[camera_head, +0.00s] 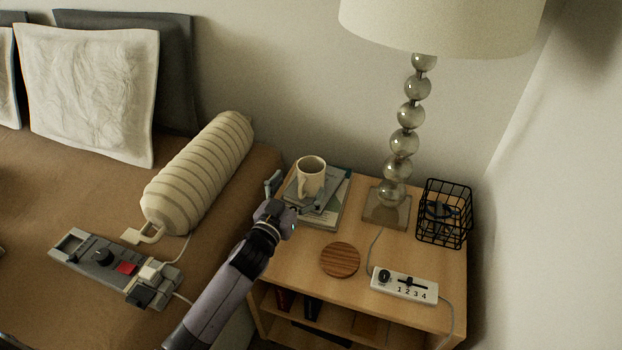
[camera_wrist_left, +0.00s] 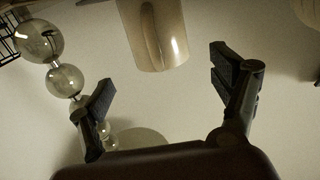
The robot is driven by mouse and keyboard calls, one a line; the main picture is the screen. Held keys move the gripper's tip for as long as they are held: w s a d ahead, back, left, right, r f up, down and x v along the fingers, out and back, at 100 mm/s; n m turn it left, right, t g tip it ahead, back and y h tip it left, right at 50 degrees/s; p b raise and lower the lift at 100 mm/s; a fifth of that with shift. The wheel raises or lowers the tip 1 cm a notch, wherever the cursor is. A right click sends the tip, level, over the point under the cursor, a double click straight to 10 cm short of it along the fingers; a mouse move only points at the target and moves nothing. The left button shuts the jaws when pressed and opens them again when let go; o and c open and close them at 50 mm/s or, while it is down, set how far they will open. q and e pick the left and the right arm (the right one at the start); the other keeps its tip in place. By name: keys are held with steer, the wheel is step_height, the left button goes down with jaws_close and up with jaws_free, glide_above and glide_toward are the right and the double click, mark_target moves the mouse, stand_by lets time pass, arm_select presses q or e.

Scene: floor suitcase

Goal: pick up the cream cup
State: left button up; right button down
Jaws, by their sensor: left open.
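The cream cup (camera_head: 313,168) stands upright on a small stack of books (camera_head: 334,205) on the wooden nightstand, its handle toward my left arm. My left gripper (camera_head: 299,196) is open and empty at the near side of the cup, with one finger left of it. In the left wrist view, where the scene appears upside down, the cup (camera_wrist_left: 172,30) shows at the top, across the gap between the open fingers (camera_wrist_left: 165,86). I cannot tell whether a finger touches the cup. My right gripper is not in view.
A lamp with a glass-ball stem (camera_head: 404,142) and a black wire basket (camera_head: 445,212) stand to the right. A round wooden coaster (camera_head: 340,260) and a white numbered switch box (camera_head: 404,286) lie in front. A striped bolster (camera_head: 198,173) lies left on the bed.

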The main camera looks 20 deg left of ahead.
mark_target(311, 165)
arm_select(q)
steer(key=w, duration=0.3)
steer(key=shift+w+d, duration=0.1)
steer(key=shift+d, duration=0.1)
steer(key=w, duration=0.3)
steer(key=w+b, duration=0.1)
steer(key=shift+w+d+f, duration=0.1)
steer(key=shift+w+d, duration=0.15)
steer(key=shift+w, duration=0.05)
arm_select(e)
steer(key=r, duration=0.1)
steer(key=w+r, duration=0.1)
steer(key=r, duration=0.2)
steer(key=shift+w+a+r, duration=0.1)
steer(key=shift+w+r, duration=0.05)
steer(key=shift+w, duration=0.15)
arm_select(q)
steer(key=c, duration=1.5)
